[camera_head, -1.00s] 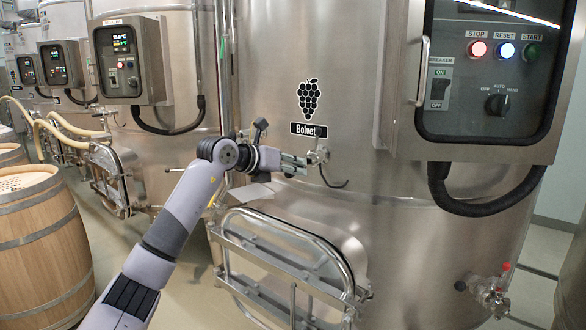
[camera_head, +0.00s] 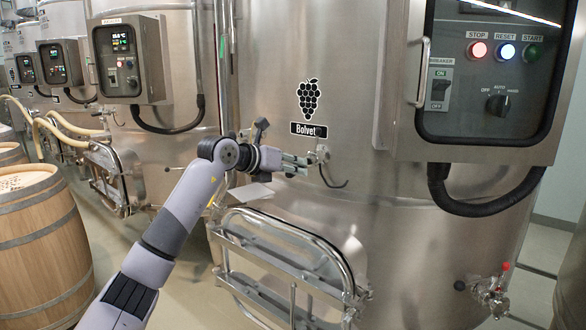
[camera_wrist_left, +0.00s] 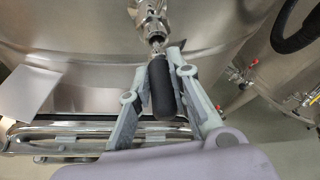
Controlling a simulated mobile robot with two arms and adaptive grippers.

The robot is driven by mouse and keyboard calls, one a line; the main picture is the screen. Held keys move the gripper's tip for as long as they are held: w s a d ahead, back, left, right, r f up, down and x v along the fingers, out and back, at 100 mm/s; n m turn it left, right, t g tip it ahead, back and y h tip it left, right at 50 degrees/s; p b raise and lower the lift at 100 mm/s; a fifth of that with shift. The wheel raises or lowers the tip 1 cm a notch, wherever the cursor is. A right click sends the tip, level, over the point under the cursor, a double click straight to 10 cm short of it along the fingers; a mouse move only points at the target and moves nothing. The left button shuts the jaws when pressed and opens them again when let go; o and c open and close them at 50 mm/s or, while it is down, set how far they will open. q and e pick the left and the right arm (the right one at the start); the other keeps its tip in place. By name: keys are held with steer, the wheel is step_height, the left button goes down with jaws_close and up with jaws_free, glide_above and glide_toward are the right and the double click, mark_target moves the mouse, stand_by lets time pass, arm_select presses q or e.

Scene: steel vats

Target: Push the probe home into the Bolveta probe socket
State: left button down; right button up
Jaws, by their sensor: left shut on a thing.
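The Bolveta vat (camera_head: 300,200) is a big steel cylinder with a grape emblem and a black name label, partly cut off in reading. The probe socket (camera_head: 321,156) is a small metal fitting on its wall, just below the label; it shows at the top of the left wrist view (camera_wrist_left: 150,20). My left gripper (camera_head: 296,165) is shut on the probe's black handle (camera_wrist_left: 162,92). The handle lies between both fingers, pointing at the socket. The probe's thin metal tip (camera_wrist_left: 157,46) meets the socket's mouth; how deep it sits I cannot tell. My right gripper is out of view.
A hatch with a tubular frame (camera_head: 285,260) sits below the left gripper. A thin cable (camera_head: 332,182) hangs by the socket. A control box (camera_head: 490,80) juts out at the right, with a valve (camera_head: 492,290) low down. A wooden barrel (camera_head: 40,245) stands left.

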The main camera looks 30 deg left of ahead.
arm_select(q)
steer(key=shift+w+r+p, duration=0.45)
steer(key=shift+w+p, duration=0.3)
steer(key=shift+w, duration=0.1)
steer(key=c, duration=1.9)
jaws_free()
steer(key=shift+c, duration=0.2)
steer(key=o, duration=0.4)
steer(key=shift+d+f, duration=0.1)
steer(key=shift+o, duration=0.6)
steer(key=shift+f, duration=0.15)
steer(key=v, duration=1.2)
